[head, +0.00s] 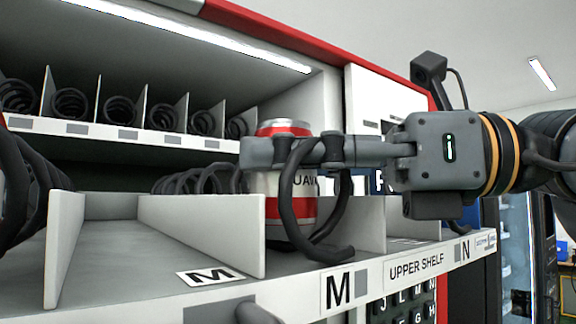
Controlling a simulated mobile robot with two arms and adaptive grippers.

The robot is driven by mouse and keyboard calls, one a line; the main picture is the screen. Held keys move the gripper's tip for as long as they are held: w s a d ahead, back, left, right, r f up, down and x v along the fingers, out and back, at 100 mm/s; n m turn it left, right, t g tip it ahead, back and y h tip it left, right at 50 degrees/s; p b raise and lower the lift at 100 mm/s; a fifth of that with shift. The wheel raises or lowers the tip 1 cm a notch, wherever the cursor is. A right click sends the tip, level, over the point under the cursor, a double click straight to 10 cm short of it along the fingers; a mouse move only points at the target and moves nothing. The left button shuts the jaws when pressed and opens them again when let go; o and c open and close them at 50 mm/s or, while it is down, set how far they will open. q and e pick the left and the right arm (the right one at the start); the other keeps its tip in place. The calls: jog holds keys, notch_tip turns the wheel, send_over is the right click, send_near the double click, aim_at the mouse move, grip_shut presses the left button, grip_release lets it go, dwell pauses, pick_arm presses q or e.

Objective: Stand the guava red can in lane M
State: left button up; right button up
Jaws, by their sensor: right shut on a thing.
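The guava red can (276,207), red and white with part of its name showing, is upright in my right gripper (262,152). The right gripper comes in from the right and is shut on the can's upper part. The can is just right of a white divider, behind the front loop of a dark coil (342,215). Its base is partly hidden, so I cannot tell whether it touches the shelf. The front label M (338,290) is below and right of the can.
A floor card marked M (210,276) lies left of the divider (210,228), on bare floor. Label N (465,250) is farther right on the shelf front. A higher shelf (140,137) holds several coils. The cabinet wall (322,100) rises behind the gripper.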

jog(key=shift+f, duration=0.4)
jog(key=shift+d, duration=0.25)
jog(key=shift+f, duration=0.2)
jog(key=o, duration=0.8)
jog(key=shift+a+f, duration=0.1)
jog(key=shift+a, duration=0.05)
jog(key=o, duration=0.4)
jog(key=shift+o, duration=0.2)
